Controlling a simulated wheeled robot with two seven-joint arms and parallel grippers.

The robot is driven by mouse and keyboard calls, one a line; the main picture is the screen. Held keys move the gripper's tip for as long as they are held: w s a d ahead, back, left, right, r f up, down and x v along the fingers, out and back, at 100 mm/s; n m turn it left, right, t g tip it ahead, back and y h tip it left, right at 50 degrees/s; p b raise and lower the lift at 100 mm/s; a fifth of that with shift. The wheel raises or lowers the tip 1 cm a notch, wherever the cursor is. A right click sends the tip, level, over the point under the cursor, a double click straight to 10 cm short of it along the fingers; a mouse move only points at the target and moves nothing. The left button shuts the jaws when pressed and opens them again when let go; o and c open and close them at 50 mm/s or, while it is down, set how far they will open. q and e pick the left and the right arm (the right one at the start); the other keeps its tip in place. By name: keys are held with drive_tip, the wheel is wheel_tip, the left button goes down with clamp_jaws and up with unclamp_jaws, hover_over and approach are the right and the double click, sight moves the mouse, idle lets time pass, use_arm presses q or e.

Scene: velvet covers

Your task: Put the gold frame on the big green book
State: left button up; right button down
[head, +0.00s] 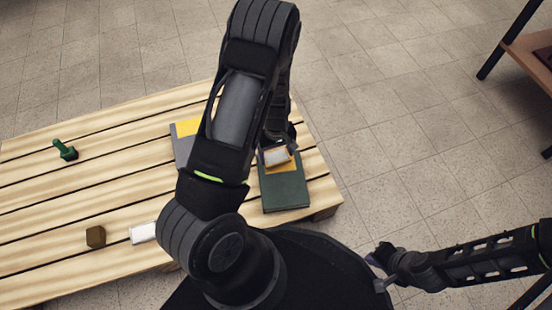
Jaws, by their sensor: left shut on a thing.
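The big green book (287,194) lies flat at the right end of the slatted wooden table. The gold frame (277,157), a small piece with a pale face and gold edges, is at the far part of the book. My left gripper (277,146) reaches down from above and is shut on the frame. The frame overlaps the book in the head view; I cannot tell whether it touches the cover. My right gripper (379,261) is off the table at the lower right, away from both; its fingers are too small to read.
A grey book (183,148) with a yellow piece (187,127) on it is partly hidden behind my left arm. A green stamp-like object (65,150), a brown block (96,237) and a white box (143,233) stand on the wooden table (60,200).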

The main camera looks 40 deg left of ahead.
sight(276, 157)
use_arm(q)
drive_tip(key=shift+f+b, duration=0.3)
drive_tip(key=shift+f, duration=1)
use_arm(e)
drive_tip(key=shift+w+f, duration=0.15)
drive_tip(key=shift+f, duration=0.55)
use_arm(q)
drive_tip(key=shift+f, duration=0.1)
drive_tip(key=shift+f, duration=0.15)
drive_tip(key=o, duration=1.3)
drive_tip(key=shift+o, duration=0.2)
use_arm(e)
drive_tip(key=shift+f, duration=0.1)
use_arm(q)
wheel_tip(276, 157, up, 12)
drive_tip(key=p, duration=0.6)
drive_tip(key=shift+r, duration=0.25)
use_arm(e)
wheel_tip(276, 157, up, 7)
drive_tip(key=s, duration=0.1)
drive_tip(key=shift+f, duration=0.2)
drive_tip(key=shift+d, duration=0.1)
